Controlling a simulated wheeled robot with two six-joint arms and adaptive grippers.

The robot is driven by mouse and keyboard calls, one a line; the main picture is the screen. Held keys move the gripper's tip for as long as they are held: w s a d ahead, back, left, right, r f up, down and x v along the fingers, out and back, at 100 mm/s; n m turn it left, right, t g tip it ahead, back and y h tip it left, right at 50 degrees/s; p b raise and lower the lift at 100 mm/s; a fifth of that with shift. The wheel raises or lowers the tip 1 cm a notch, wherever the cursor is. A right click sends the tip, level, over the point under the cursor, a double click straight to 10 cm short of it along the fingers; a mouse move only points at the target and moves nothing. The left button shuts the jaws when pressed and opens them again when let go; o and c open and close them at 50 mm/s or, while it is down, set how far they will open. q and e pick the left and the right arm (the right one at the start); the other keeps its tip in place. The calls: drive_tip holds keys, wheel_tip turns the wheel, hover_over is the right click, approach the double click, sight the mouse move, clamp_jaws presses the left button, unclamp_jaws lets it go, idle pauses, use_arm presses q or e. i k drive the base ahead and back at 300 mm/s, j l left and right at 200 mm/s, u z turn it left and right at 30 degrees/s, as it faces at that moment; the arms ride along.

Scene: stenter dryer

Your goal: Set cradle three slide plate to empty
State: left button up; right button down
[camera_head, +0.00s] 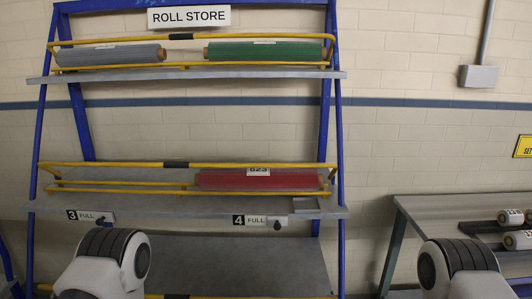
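The cradle three slide plate (89,216) is on the front edge of the middle shelf at the left, beside the "3" label. It reads FULL, and a dark knob (102,221) shows at its right end. Cradle three (120,186), above it, holds no roll. The cradle four slide plate (256,221) also reads FULL and has a dark knob at its right. A red roll (258,180) lies in cradle four. White and black parts of my two arms rise from the bottom edge, one below the cradle three plate and one at the right. Neither gripper shows.
The blue rack (333,130) has yellow rails. Its upper shelf (200,74) holds a grey roll (110,55) and a green roll (264,51). A lower shelf (240,262) looks bare. A table (430,207) with small rolls (510,217) stands at the right.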

sight(101, 218)
drive_tip(key=u, duration=1.25)
